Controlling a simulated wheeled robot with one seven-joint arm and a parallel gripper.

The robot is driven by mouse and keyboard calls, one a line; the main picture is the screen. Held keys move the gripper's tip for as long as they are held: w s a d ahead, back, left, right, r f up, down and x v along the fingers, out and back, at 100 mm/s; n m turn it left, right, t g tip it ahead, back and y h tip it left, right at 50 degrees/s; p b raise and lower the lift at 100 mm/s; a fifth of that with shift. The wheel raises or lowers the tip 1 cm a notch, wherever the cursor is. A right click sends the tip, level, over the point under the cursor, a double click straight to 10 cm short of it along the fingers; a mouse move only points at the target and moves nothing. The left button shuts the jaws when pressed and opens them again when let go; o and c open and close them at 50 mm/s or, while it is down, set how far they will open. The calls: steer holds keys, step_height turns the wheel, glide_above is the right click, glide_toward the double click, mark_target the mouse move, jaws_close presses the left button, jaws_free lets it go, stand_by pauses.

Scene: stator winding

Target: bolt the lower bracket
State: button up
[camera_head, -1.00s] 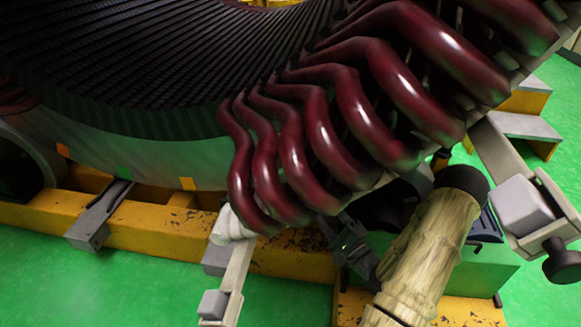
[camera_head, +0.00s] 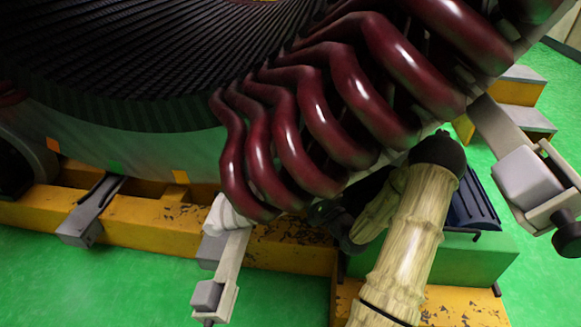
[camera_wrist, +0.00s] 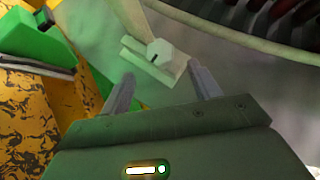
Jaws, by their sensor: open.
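In the wrist view a pale hexagonal bolt head (camera_wrist: 160,49) stands on a light bracket plate (camera_wrist: 150,66) against the grey stator wall. My gripper (camera_wrist: 161,70) is open, its two grey fingers apart and pointing toward the bolt. The bolt head lies just beyond the fingertips, between them in the picture; no contact shows. In the head view my gripper is hidden or too dark to make out under the red coils. A pale arm-like bracket (camera_head: 232,265) with a grey block at its end is at the lower middle; I cannot tell if it is the same one.
Red coil ends (camera_head: 300,110) hang close above my arm. The yellow base beam (camera_head: 140,225) runs along the stator's lower edge. Another bracket with a grey block (camera_head: 525,178) juts out at the right. A green block (camera_wrist: 32,38) is left of my gripper. Green floor is clear in front.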

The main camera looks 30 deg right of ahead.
steer(key=b+x, duration=0.2)
steer(key=x, duration=0.6)
steer(key=shift+w+b, duration=0.2)
steer(key=shift+b, duration=0.1)
steer(key=c, duration=1)
